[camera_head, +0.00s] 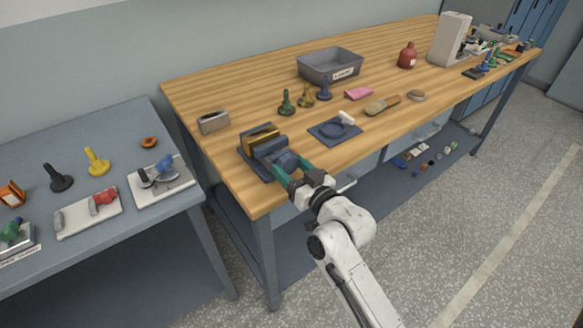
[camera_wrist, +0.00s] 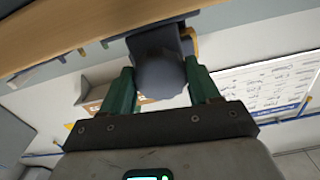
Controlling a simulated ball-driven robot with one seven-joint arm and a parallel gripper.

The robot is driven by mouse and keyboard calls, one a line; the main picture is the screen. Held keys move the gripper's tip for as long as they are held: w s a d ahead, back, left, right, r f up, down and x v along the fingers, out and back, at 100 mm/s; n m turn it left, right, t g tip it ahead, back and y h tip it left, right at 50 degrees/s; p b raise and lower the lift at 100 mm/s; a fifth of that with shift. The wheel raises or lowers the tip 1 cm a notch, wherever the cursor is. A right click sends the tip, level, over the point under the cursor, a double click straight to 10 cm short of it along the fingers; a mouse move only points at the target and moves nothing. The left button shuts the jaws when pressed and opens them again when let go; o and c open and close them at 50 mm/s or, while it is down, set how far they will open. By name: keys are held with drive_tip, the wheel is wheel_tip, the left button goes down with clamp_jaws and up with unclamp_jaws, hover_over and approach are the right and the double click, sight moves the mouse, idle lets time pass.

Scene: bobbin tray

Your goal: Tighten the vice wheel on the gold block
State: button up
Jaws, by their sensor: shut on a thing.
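The blue-grey vice (camera_head: 267,153) stands at the front left corner of the wooden bench. The gold block (camera_head: 262,136) sits between its jaws. My gripper (camera_head: 287,172) reaches the front of the vice from the right, and its green fingers are at the wheel. In the wrist view the round grey vice wheel (camera_wrist: 160,76) lies between the two green fingers of my gripper (camera_wrist: 162,84), which are shut on it. The wheel is mostly hidden in the head view. Whether the jaws press tightly on the gold block cannot be told.
A blue plate (camera_head: 335,130) with a ring-shaped part lies right of the vice. A metal box (camera_head: 213,122) stands behind left. Green, gold and blue pieces and a grey bin (camera_head: 330,66) are farther back. A lower grey table (camera_head: 120,130) stands left.

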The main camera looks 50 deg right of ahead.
drive_tip(key=shift+m+p, duration=1.25)
drive_tip(key=shift+m, duration=1.45)
drive_tip(key=o, duration=1.1)
drive_tip(key=shift+c, duration=0.2)
drive_tip(key=b+v, duration=0.2)
drive_tip(key=v, duration=0.9)
drive_tip(key=shift+w, duration=0.1)
